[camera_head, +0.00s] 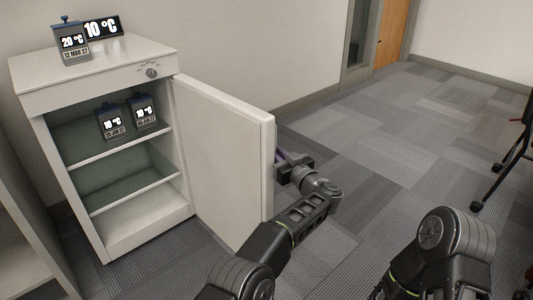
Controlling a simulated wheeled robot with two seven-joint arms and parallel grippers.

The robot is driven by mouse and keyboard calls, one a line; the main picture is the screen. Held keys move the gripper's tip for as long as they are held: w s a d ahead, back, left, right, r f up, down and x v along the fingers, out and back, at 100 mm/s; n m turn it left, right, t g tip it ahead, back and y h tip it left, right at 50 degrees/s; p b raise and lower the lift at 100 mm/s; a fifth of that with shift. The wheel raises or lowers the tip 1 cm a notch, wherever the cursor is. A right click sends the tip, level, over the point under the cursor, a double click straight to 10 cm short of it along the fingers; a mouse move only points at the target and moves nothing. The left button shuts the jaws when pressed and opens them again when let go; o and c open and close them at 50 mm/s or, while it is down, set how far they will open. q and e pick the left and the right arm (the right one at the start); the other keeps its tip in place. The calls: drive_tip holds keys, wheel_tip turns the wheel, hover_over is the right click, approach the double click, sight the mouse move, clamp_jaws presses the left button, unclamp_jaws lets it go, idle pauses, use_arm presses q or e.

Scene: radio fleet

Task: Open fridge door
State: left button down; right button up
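The white fridge (100,65) stands at the left against the wall, and its door (220,150) is swung wide open to the right. The shelves inside are exposed. My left gripper (281,158) is at the outer edge of the door, about halfway up. The door partly hides its fingertips, so I cannot tell whether they are open, shut or on a handle. My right arm shows at the lower right, but its gripper is out of view.
Several small display boxes are here: one (72,42) and a black display (103,28) on the fridge top, two (111,122) (143,112) on the upper shelf. A chair (510,150) stands at the right edge. The carpet (390,140) beyond the door is clear.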

use_arm(q)
drive_tip(key=shift+w+a, duration=0.15)
drive_tip(key=shift+a, duration=0.05)
drive_tip(key=c, duration=1.7)
unclamp_jaws()
drive_tip(key=shift+d, duration=0.1)
drive_tip(key=p+v, duration=0.3)
drive_tip(key=v, duration=0.4)
drive_tip(key=shift+s+d, duration=0.15)
drive_tip(key=shift+s, duration=0.15)
